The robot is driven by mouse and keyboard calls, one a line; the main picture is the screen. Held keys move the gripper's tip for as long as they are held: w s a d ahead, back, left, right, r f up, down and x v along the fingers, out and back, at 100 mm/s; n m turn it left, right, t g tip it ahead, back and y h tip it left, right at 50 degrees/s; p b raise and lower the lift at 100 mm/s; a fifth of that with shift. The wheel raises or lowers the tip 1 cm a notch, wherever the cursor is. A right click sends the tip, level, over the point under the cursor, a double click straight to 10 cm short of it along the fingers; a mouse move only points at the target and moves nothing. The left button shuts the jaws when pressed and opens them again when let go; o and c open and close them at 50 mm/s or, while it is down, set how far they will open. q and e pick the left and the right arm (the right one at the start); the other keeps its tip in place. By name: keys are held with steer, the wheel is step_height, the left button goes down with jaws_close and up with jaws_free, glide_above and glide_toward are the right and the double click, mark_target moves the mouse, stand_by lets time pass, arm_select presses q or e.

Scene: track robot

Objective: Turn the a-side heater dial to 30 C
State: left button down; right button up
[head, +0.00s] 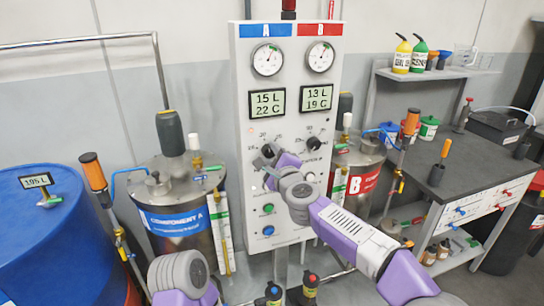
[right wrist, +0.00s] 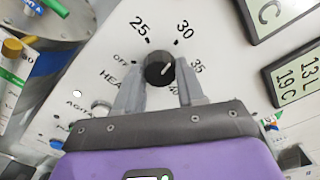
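The a-side heater dial (right wrist: 159,69) is a round black knob on the white control panel. In the right wrist view its light mark points to the upper right, toward the 30 and 35 labels; the exact reading cannot be told. My right gripper (right wrist: 160,75) has one grey finger on each side of the knob, seemingly shut on it with little or no gap. In the head view my right gripper (head: 268,158) is at the panel's left side and mostly hides this dial. My left gripper is not in view.
The panel (head: 240,200) shows 22 C on the A display (head: 267,103) and 19 C on the B display (head: 316,98). The b-side dial (head: 313,143) is close on the right. A component A drum (head: 185,222) stands left, a workbench (head: 465,180) right.

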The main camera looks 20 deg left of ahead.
steer(key=o, duration=0.4)
steer(key=shift+s+d, duration=0.35)
steer(key=b+v, duration=0.2)
steer(key=v, duration=0.4)
steer(key=shift+s, duration=0.25)
steer(key=shift+d+f, duration=0.1)
steer(key=shift+d, duration=0.05)
